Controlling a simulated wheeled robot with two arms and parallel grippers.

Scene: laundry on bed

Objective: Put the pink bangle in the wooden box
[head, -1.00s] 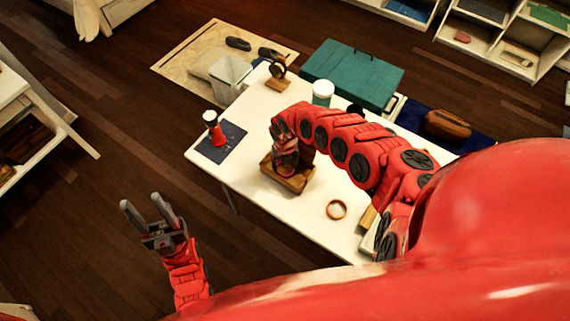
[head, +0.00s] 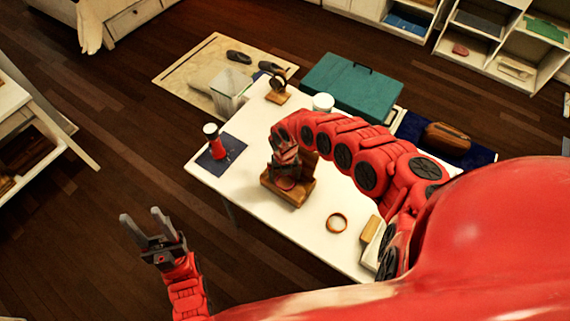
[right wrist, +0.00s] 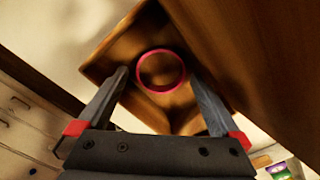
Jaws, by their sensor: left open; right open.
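The pink bangle (right wrist: 161,91) shows in the right wrist view as a full ring inside the outline of the wooden box (right wrist: 110,68). It appears to lie in the box; its exact height is hard to tell. My right gripper (right wrist: 158,77) is open, its fingers on either side of the bangle with gaps. In the head view the right gripper (head: 285,172) points down over the wooden box (head: 297,200) on the white table, hiding part of its inside. My left gripper (head: 139,214) is open and empty, off the table's left side.
A brown ring (head: 337,229) lies on the table (head: 260,222) right of the box. A red and white cup (head: 213,140) stands on a dark mat at the left. A watch stand (head: 278,90), a white-lidded jar (head: 323,102) and a teal case (head: 352,85) are farther back.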

